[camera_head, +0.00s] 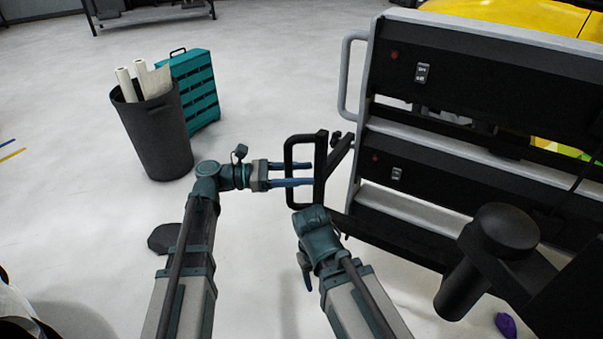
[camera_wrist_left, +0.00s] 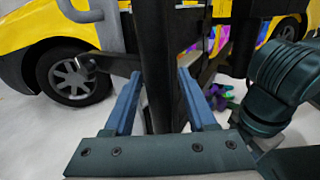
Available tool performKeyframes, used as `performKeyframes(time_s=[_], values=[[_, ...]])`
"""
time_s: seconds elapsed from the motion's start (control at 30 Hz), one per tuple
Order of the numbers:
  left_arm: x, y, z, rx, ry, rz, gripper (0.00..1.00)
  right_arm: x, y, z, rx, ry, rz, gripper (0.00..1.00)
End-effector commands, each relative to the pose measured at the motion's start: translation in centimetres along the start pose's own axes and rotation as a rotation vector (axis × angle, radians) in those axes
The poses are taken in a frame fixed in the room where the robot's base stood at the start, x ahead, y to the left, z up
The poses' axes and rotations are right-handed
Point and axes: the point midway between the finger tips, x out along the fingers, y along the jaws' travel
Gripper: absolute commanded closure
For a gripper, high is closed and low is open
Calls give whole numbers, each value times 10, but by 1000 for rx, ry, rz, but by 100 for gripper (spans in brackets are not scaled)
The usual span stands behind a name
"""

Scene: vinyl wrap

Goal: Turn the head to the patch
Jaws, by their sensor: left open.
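My left gripper (camera_head: 312,174) is open, its two blue fingers pointing right at the black bar frame on the side of the cart. In the left wrist view, the open fingers (camera_wrist_left: 157,95) stand on either side of a dark upright post (camera_wrist_left: 160,60); I cannot tell whether they touch it. A coloured green and pink patch (camera_head: 570,150) shows in part past the cart at the right edge. In the left wrist view, purple and yellow colours (camera_wrist_left: 215,42) show on the yellow car behind the post.
The black and grey cart (camera_head: 450,130) with a grey side handle (camera_head: 350,80) fills the right side. A yellow car (camera_head: 520,15) stands behind it. A dark bin (camera_head: 158,135) with white rolls and a teal crate (camera_head: 205,90) stand left. A purple item (camera_head: 506,325) lies on the floor.

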Motion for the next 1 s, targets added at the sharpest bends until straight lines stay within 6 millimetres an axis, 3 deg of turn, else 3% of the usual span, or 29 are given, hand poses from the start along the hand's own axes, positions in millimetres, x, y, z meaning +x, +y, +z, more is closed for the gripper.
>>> performKeyframes(time_s=[0.27,0.6,1.0], values=[[1,0,0,0,0,1,43,0,0,0,0,0,0,43],[1,1,0,0,0,2,100,0,0,0,0,0,0,43],[1,2,0,0,-1,7,100,0,0,0,0,0,0,43]])
